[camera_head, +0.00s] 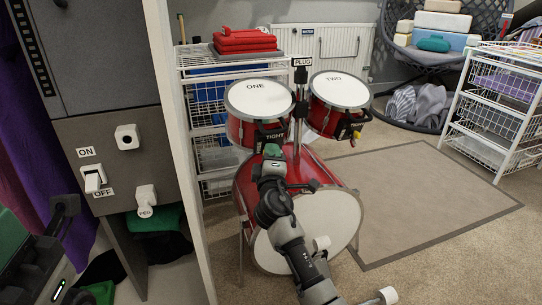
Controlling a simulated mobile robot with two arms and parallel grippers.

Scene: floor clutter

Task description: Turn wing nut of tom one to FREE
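Tom one (258,98) is a red drum with a white head marked ONE, mounted over the red bass drum (310,225). A TIGHT label (274,135) shows on a dark bracket at its lower right side. The wing nut cannot be made out, and no FREE label is readable. My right gripper (272,152) is just below the TIGHT label, in front of the bass drum. Its fingers are hidden by its own body, so contact and opening cannot be told. My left gripper (64,212) is at the lower left, away from the drums, its opening unclear.
Tom two (340,90) stands right of tom one, with a PLUG label (302,62) on the post between them. A panel with an ON/OFF switch (94,179) and a partition edge stand left. Wire racks (500,110) stand right. The rug (430,195) is clear.

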